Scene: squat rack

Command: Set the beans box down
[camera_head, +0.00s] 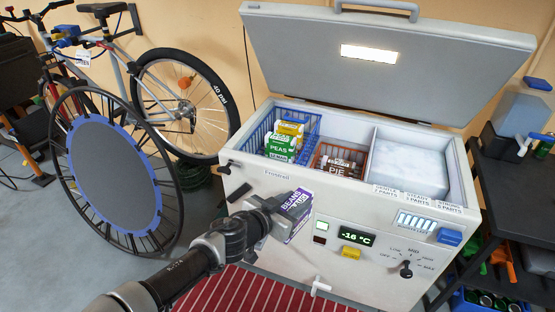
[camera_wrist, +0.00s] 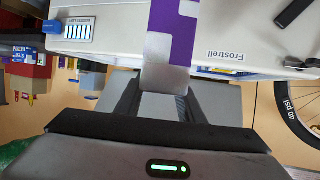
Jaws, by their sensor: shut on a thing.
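The purple and white beans box (camera_head: 296,211) is in my gripper (camera_head: 278,222), in front of the chest freezer's front wall near its top edge. Its label reads BEANS. In the wrist view the box (camera_wrist: 176,38) stands out between the fingers of my gripper (camera_wrist: 165,95), which are shut on it. The freezer (camera_head: 270,187) is open, its lid raised. Inside, a blue basket (camera_head: 258,133) at the left holds a green PEAS box (camera_head: 281,146) and a yellow box (camera_head: 290,130). A red-brown basket (camera_head: 318,160) in the middle holds PIE boxes.
A white frosty compartment (camera_head: 405,165) fills the freezer's right side. The raised lid (camera_head: 390,62) stands behind the opening. A bicycle (camera_head: 180,105) and a large wheel (camera_head: 112,170) stand at the left. A dark shelf (camera_head: 515,190) stands at the right. A red striped mat (camera_head: 235,292) lies below.

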